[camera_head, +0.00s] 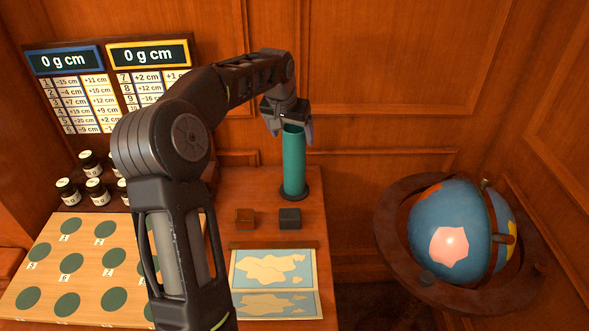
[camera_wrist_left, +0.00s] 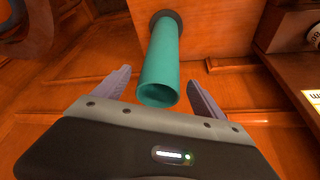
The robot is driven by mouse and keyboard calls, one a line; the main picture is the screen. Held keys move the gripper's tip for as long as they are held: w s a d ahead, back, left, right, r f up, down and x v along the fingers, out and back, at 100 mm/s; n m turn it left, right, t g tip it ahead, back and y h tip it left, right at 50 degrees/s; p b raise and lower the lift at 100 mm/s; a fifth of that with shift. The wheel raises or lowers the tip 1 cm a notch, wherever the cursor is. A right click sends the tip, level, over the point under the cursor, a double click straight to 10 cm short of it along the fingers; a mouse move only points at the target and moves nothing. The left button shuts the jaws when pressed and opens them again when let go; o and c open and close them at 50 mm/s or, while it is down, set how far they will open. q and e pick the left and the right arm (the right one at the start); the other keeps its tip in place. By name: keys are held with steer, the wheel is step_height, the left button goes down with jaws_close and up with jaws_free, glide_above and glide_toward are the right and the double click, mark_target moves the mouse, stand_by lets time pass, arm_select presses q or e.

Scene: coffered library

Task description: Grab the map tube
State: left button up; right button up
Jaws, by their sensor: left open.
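The map tube (camera_head: 294,165) is a teal cylinder standing upright in a dark round base (camera_head: 294,193) at the back of the wooden desk. My left gripper (camera_head: 290,128) is over its top end, with a finger on either side. In the left wrist view the tube (camera_wrist_left: 160,62) shows its open end between the two spread fingers of the gripper (camera_wrist_left: 160,88). Gaps show between the tube and both fingers there, so it is not gripped. My right gripper is in neither view.
A map sheet (camera_head: 272,270), a brown block (camera_head: 245,218) and a dark block (camera_head: 290,218) lie on the desk. A globe (camera_head: 450,235) in a wooden ring stands right. Left are a board with green discs (camera_head: 35,252), small jars (camera_head: 67,190) and a scoreboard (camera_head: 110,85).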

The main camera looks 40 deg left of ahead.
mark_target(294, 162)
arm_select(q)
steer(key=p+x, duration=0.2)
steer(key=x, duration=0.3)
steer(key=shift+a, duration=0.1)
steer(key=shift+c, duration=0.2)
stand_by(0.4)
jaws_close()
stand_by(0.7)
